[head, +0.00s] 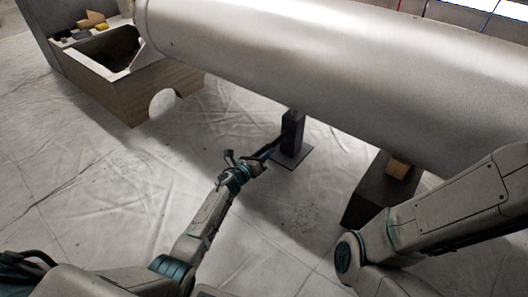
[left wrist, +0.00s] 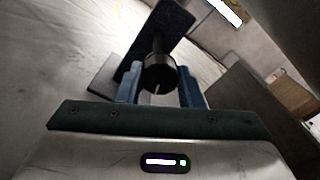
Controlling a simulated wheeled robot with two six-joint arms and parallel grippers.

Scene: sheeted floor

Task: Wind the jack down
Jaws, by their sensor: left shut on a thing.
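The jack (head: 292,132) is a dark upright post on a flat square base plate, standing on the sheeted floor under a large pale grey cylinder (head: 330,65). Its top is at or close under the cylinder; I cannot tell whether they touch. My left gripper (head: 267,154) is just left of the post. In the left wrist view, its two blue fingers (left wrist: 161,88) are shut on a round dark knob (left wrist: 160,74), the end of the jack's crank, with the jack post (left wrist: 165,32) beyond. My right arm shows at the right, but its gripper is out of view.
A wooden cradle box (head: 165,92) with a cut-out arch stands at upper left, with small blocks (head: 92,20) near it. A dark support block (head: 365,200) with a wooden wedge (head: 398,168) stands right of the jack. The floor at left is free.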

